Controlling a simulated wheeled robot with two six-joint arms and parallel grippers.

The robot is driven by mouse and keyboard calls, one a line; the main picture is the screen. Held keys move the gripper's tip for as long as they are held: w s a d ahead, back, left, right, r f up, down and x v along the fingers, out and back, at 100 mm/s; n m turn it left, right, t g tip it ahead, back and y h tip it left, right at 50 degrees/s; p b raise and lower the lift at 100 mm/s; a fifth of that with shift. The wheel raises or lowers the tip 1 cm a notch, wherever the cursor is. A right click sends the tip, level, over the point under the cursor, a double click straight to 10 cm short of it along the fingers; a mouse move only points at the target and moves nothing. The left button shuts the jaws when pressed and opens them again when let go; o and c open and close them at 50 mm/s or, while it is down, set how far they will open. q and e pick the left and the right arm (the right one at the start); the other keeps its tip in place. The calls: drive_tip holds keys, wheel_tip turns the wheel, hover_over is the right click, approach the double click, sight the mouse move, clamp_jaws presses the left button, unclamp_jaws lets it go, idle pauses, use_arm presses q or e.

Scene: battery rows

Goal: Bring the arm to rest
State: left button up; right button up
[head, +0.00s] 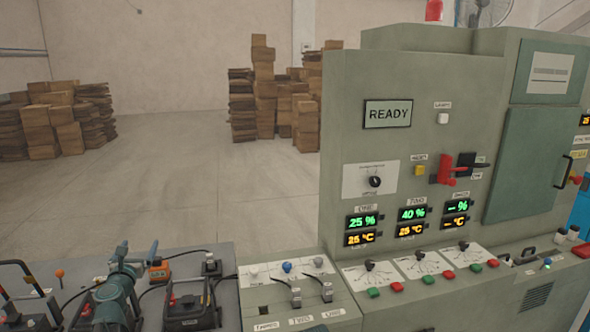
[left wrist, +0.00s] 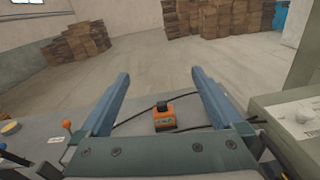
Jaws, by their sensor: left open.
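My left gripper (head: 138,252) is blue-green and stands over the grey bench at the lower left of the head view. In the left wrist view its two fingers (left wrist: 159,74) are spread wide with nothing held between them. Beyond it in the head view is a small orange box (head: 159,272) with a dark top; in the left wrist view the orange box (left wrist: 164,117) shows between the fingers, apart from both. My right gripper is in neither view.
A grey-green machine (head: 400,150) with a READY screen fills the right side. A control box (head: 300,285) with levers stands beside the bench. A black-handled device (head: 192,308) sits close right of my arm. Stacked cardboard boxes (head: 263,85) stand far back on open floor.

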use_arm(q)
drive_tip(key=d+f+m+g+h, duration=0.1)
drive_tip(key=d+f+m+h, duration=0.15)
drive_tip(key=d+m, duration=0.45)
drive_tip(key=d+f+m+g+h, duration=0.1)
drive_tip(key=d+f+m+h, duration=0.1)
drive_tip(key=d+m+h, duration=0.45)
drive_tip(key=s+d+f+m+g, duration=0.3)
drive_tip(key=s+d+f+m, duration=0.15)
drive_tip(key=d, duration=0.25)
drive_tip(key=s+d+f+m+g, duration=0.3)
drive_tip(key=d+f+m, duration=0.15)
drive_tip(key=d, duration=0.25)
drive_tip(key=s+d+f+m+g+y, duration=0.1)
drive_tip(key=s+f+m+g+y, duration=0.25)
drive_tip(key=s+m, duration=0.45)
drive_tip(key=s+d+f+m+g+y, duration=0.1)
drive_tip(key=s+f+m+g+y, duration=0.1)
drive_tip(key=s+f+m+g, duration=0.55)
drive_tip(key=s+d+r+m+t+y+p, duration=0.1)
drive_tip(key=s+d+r+m, duration=0.2)
drive_tip(key=s+d, duration=0.5)
drive_tip(key=d+r, duration=0.1)
drive_tip(key=d, duration=0.1)
drive_tip(key=shift+d, duration=0.3)
